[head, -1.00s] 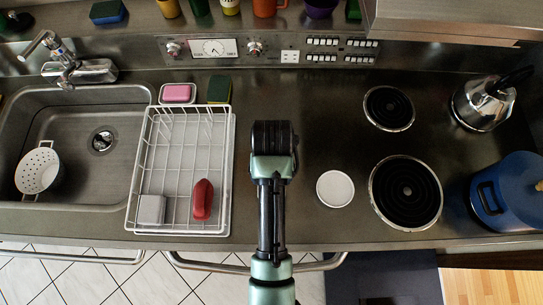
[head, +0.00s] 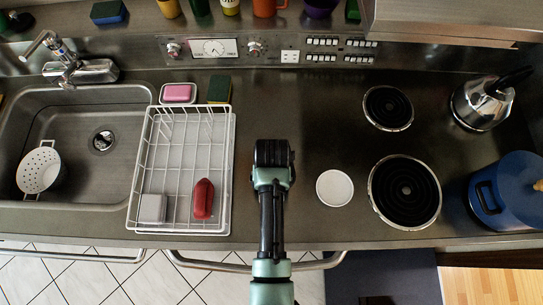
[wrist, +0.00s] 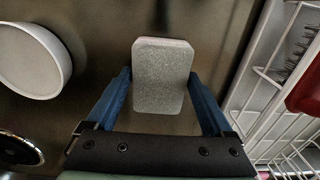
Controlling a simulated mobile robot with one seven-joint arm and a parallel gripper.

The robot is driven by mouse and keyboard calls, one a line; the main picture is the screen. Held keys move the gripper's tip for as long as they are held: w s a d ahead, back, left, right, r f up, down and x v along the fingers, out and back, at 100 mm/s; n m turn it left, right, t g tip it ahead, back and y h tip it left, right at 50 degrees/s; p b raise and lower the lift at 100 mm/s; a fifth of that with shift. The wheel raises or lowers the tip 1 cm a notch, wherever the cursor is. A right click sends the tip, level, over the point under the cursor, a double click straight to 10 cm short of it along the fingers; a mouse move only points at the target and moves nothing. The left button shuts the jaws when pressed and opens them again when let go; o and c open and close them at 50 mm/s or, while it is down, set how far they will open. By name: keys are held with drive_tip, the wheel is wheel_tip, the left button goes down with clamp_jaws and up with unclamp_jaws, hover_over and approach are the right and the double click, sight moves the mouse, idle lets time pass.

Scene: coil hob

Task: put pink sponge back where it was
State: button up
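A pink block (head: 178,91), possibly the pink sponge, lies in a small white dish behind the wire rack in the head view. My gripper (head: 272,152) is over the counter between the rack and the round white lid-like thing. In the wrist view my gripper's blue fingers (wrist: 161,75) stand on both sides of a speckled grey block (wrist: 163,65). The fingertips look close to its sides, but I cannot tell whether they press on it. This block is hidden under my gripper in the head view.
The white wire rack (head: 180,165) holds a grey block (head: 152,208) and a red object (head: 203,199). A green and brown sponge (head: 219,89) is behind it. To the right are the white round thing (head: 335,188), coil burners (head: 405,193), kettle (head: 484,100) and blue pot (head: 510,190).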

drive_tip(key=shift+o, duration=0.6)
wheel_tip(320, 180, up, 12)
drive_tip(key=w+r+t, duration=0.8)
drive_tip(key=w+r, duration=0.6)
drive_tip(key=r, duration=0.1)
drive_tip(key=w+r+t, duration=0.4)
drive_tip(key=r+t, duration=0.2)
drive_tip(key=r, duration=1.1)
drive_tip(key=s+r+t, duration=0.4)
drive_tip(key=r, duration=0.6)
drive_tip(key=s+r+t, duration=0.4)
drive_tip(key=s+r, duration=0.1)
drive_tip(key=r, duration=0.6)
drive_tip(key=s+r+t, duration=0.4)
drive_tip(key=r+t, duration=0.1)
drive_tip(key=r, duration=0.6)
drive_tip(key=shift+s+b, duration=0.35)
drive_tip(key=shift+s, duration=0.05)
drive_tip(key=shift+d+f, duration=0.1)
